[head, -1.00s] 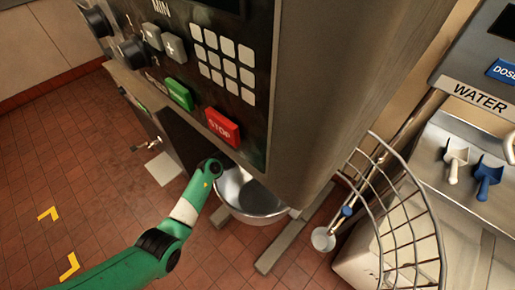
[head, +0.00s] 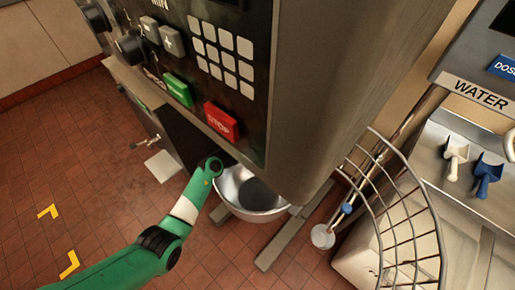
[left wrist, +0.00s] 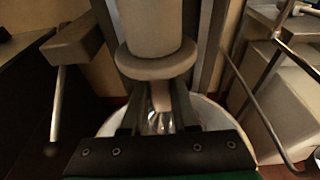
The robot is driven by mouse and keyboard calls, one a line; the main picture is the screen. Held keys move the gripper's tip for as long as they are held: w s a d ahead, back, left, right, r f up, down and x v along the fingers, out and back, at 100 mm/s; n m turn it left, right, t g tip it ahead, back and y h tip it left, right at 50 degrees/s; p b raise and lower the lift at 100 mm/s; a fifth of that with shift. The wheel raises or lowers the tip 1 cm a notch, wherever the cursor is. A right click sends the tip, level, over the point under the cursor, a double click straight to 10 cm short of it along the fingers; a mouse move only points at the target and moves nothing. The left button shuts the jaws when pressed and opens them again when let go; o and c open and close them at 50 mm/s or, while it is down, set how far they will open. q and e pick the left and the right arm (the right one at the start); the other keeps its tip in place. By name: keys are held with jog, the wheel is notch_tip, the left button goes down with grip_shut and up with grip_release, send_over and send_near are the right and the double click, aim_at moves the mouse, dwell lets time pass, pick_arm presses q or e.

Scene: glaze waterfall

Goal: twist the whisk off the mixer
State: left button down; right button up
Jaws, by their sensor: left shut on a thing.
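The mixer (head: 330,90) stands with its steel head over a metal bowl (head: 232,190). In the left wrist view, a round collar (left wrist: 157,66) hangs from the mixer head, with the pale whisk shaft (left wrist: 161,96) below it. Shiny whisk wires (left wrist: 160,123) show lower down, over the bowl's rim (left wrist: 215,117). My left gripper (left wrist: 158,108) is shut on the whisk, just under the collar. In the head view my green left arm reaches toward the bowl, and its gripper and the whisk are hidden by the mixer head. My right gripper is not in view.
A wire guard (head: 408,210) stands swung out right of the mixer. A red stop button (head: 221,121) and a green button (head: 178,90) are on the front panel. A lever (left wrist: 60,95) hangs left of the collar.

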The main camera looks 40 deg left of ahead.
pick_arm(q)
jog(key=shift+a, duration=0.1)
jog(key=shift+f+b, duration=1.2)
jog(key=shift+f, duration=0.25)
